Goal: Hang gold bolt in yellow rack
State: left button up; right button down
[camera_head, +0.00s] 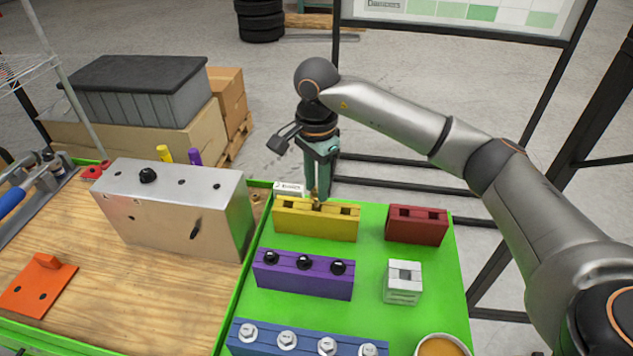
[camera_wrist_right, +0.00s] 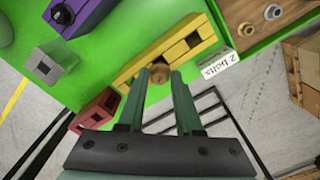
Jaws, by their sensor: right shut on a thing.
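The yellow rack (camera_head: 312,224) stands at the back of the green tray, with dark slots in its top. It also shows in the right wrist view (camera_wrist_right: 208,30). My right gripper (camera_head: 317,196) points down over the middle of this rack. Its fingers (camera_wrist_right: 166,82) are shut on the gold bolt (camera_wrist_right: 158,76), whose round head shows between the fingertips. In the head view the bolt (camera_head: 317,204) is a small gold spot at the rack's top. I cannot tell how deep its shank sits in the slot. My left gripper is not in view.
A red rack (camera_head: 416,226), a white block (camera_head: 403,290), a purple rack (camera_head: 303,279) with black bolts and a blue rack (camera_head: 300,341) with silver bolts stand on the green tray (camera_head: 372,262). A metal block (camera_head: 165,212) stands left. A "bolts" label (camera_wrist_right: 217,65) adjoins the yellow rack.

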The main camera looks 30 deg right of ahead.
jog(key=shift+f+b, duration=1.1)
jog(key=shift+f, duration=0.55)
jog(key=c, duration=0.5)
grip_release()
